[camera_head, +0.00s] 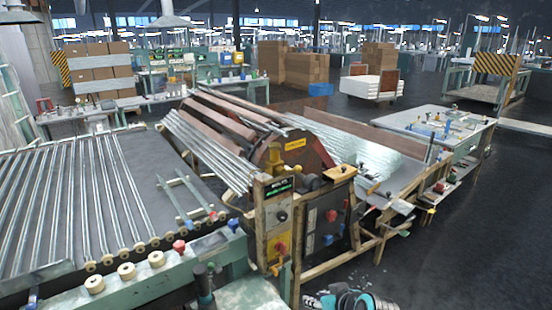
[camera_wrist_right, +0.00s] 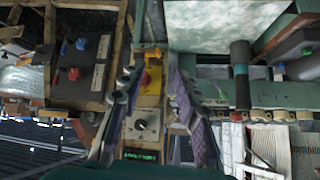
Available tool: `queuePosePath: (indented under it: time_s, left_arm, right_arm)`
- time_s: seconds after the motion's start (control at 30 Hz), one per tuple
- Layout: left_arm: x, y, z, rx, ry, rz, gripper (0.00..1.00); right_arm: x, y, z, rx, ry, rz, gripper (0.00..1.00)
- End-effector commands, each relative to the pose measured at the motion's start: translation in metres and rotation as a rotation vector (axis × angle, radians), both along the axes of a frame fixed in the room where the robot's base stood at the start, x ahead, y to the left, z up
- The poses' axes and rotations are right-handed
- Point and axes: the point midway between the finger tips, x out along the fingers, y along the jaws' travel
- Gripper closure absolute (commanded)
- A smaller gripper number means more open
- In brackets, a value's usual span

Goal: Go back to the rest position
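My right gripper (camera_head: 350,301) shows at the bottom edge of the head view, low in front of the machine and partly cut off. In the right wrist view my right gripper (camera_wrist_right: 152,82) has its two fingers spread, with purple inner pads and nothing between them. The same control panel (camera_head: 278,222) stands upright near the middle of the head view, up and left of the gripper.
A rack table (camera_head: 65,205) with long glass tubes fills the left. The tubing machine (camera_head: 335,170) fills the middle. A worktable (camera_head: 440,120) stands at right. Dark floor (camera_head: 480,250) is clear at lower right.

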Motion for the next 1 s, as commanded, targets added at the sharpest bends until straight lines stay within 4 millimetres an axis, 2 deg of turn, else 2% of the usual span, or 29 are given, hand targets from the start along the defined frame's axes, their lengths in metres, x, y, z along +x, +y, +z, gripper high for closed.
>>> queuePosePath:
  time_s: [0.03,0.2,0.3,0.4,0.5,0.6,1.0]
  left_arm:
    - [0.0,0.0,0.0,0.0,0.0,0.0,0.38]
    - [0.0,0.0,0.0,0.0,0.0,0.0,0.38]
    - [0.0,0.0,0.0,0.0,0.0,0.0,0.38]
    - [0.0,0.0,0.0,0.0,0.0,0.0,0.38]
    - [0.0,0.0,0.0,0.0,0.0,0.0,0.38]
    - [0.0,0.0,0.0,0.0,0.0,0.0,0.38]
    - [0.0,0.0,0.0,0.0,0.0,0.0,0.38]
  right_arm:
    - [-0.02,-0.005,0.005,-0.012,0.022,-0.028,0.67]
    - [-0.082,-0.03,0.013,-0.058,0.093,-0.149,0.67]
    - [-0.113,-0.044,0.012,-0.081,0.122,-0.219,0.67]
    - [-0.137,-0.055,0.01,-0.1,0.139,-0.276,0.67]
    - [-0.151,-0.063,0.008,-0.113,0.149,-0.313,0.67]
    - [-0.158,-0.067,0.007,-0.119,0.154,-0.332,0.67]
    - [-0.159,-0.067,0.007,-0.12,0.154,-0.335,0.67]
